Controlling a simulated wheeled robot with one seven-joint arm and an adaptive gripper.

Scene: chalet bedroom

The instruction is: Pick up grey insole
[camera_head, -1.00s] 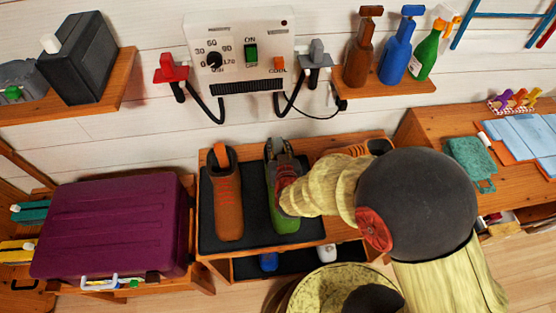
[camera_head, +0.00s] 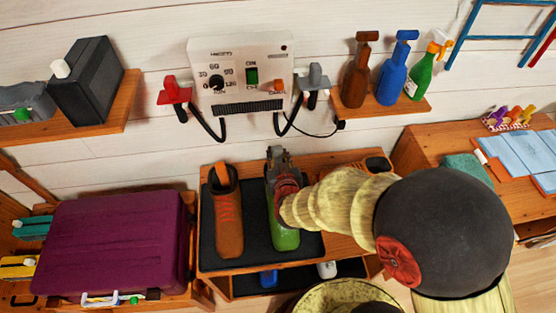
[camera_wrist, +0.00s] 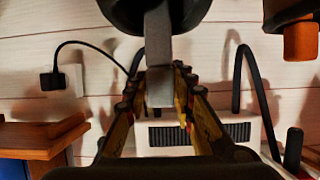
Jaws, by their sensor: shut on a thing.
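The grey insole (camera_wrist: 159,65) shows in the wrist view as a flat grey strip between my gripper's fingers. Its upper end meets a dark rounded shoe opening; I cannot tell how much of it is inside the shoe. My gripper (camera_wrist: 160,100) is shut on the insole. In the head view my gripper (camera_head: 278,160) is at the top of the green shoe (camera_head: 286,238), with my arm coming from the right. The insole cannot be made out clearly there. The green shoe stands on a black mat (camera_head: 258,240) beside an orange-brown shoe (camera_head: 228,222).
A control box (camera_head: 243,65) with red and grey hooks and dark cables is on the wall behind. A shelf with spray bottles (camera_head: 394,80) is at the upper right. A purple suitcase (camera_head: 110,245) lies at left. Another brown shoe (camera_head: 376,164) is partly behind my arm.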

